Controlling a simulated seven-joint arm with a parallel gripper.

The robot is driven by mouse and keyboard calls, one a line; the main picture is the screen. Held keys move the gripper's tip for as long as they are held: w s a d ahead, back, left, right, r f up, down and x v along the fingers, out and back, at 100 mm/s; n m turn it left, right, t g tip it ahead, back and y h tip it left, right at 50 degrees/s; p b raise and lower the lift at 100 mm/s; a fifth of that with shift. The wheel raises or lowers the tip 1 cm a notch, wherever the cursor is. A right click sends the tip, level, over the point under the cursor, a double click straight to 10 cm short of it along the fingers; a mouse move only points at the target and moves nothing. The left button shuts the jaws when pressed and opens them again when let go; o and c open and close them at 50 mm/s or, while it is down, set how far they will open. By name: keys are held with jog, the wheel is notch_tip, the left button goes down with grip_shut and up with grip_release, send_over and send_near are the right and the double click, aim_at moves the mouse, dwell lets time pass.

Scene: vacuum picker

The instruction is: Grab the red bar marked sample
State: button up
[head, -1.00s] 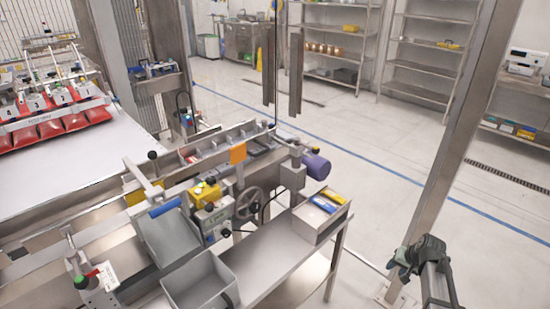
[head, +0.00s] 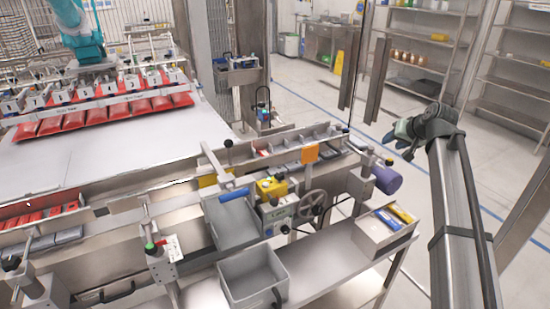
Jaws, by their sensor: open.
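Several small red bars (head: 38,216) lie in a metal channel at the left edge of the view. Several larger red packs (head: 105,113) hang in a row under the numbered suction heads at upper left. I cannot read a sample mark on any of them. My gripper (head: 398,138) is at the right, raised in front of the shelves, open and empty. It is far from the red bars and the packs.
A grey bin (head: 252,278) and a box with blue and yellow items (head: 384,230) stand on the steel side table (head: 330,268).

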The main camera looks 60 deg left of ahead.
jog(key=s+a+r+n+g+h, duration=0.15)
jog(key=s+a+n, duration=0.25)
jog(key=s+a, duration=0.95)
jog(key=n+h, duration=0.3)
jog(key=n, duration=0.1)
send_near(266, 154)
jog(key=shift+w+a+f+g, duration=0.15)
jog(key=shift+a+f+g, duration=0.1)
jog(key=shift+f, duration=0.3)
jog(key=shift+w+a+f+g, duration=0.15)
jog(key=shift+a+f, duration=0.15)
jog(key=shift+f, duration=0.2)
jog(key=shift+x, duration=2.8)
jog(key=shift+d+f, duration=0.1)
jog(key=shift+d, duration=0.1)
jog(key=c, duration=0.7)
